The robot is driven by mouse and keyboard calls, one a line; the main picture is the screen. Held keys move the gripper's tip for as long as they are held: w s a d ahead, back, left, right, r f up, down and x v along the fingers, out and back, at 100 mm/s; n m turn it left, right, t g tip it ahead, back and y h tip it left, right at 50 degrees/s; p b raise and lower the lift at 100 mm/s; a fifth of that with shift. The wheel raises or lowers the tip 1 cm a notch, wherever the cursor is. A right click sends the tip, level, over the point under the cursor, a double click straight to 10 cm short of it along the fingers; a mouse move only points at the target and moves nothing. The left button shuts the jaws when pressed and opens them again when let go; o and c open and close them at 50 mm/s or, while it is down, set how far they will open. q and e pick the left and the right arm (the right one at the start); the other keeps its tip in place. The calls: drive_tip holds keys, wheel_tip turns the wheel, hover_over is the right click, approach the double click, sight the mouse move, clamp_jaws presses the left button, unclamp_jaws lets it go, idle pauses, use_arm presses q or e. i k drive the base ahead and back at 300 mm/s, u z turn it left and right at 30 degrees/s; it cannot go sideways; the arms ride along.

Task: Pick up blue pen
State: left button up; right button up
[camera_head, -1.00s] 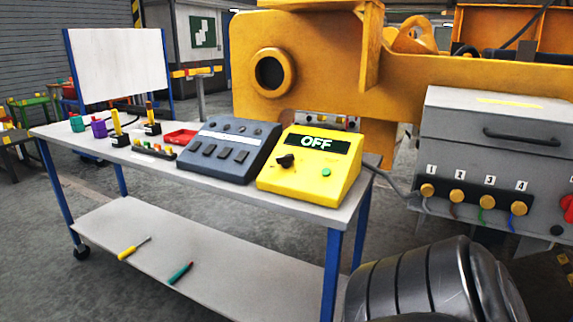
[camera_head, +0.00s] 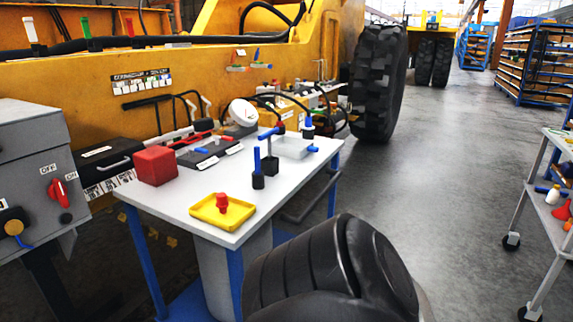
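A grey-topped table (camera_head: 180,205) with blue legs stands in the middle. On it, a blue upright stick (camera_head: 257,160) stands in a black holder near the front right, and another blue piece (camera_head: 308,122) stands in a black holder farther back. A blue bar (camera_head: 268,134) sits on top of a dark post (camera_head: 270,158). A thin blue pen-like item (camera_head: 257,54) stands at a small rack on the yellow machine behind. I cannot tell for sure which is the blue pen. Neither gripper is in view; only a dark link of mine shows at the bottom.
A red box (camera_head: 155,166), a yellow tray (camera_head: 222,212) with a red knob and a white gauge (camera_head: 243,112) are on the table. A grey switch box (camera_head: 32,165) stands left. A cart (camera_head: 553,190) stands right, with open floor (camera_head: 440,200) between.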

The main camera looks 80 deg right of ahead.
sight(256, 149)
drive_tip(key=z, duration=2.75)
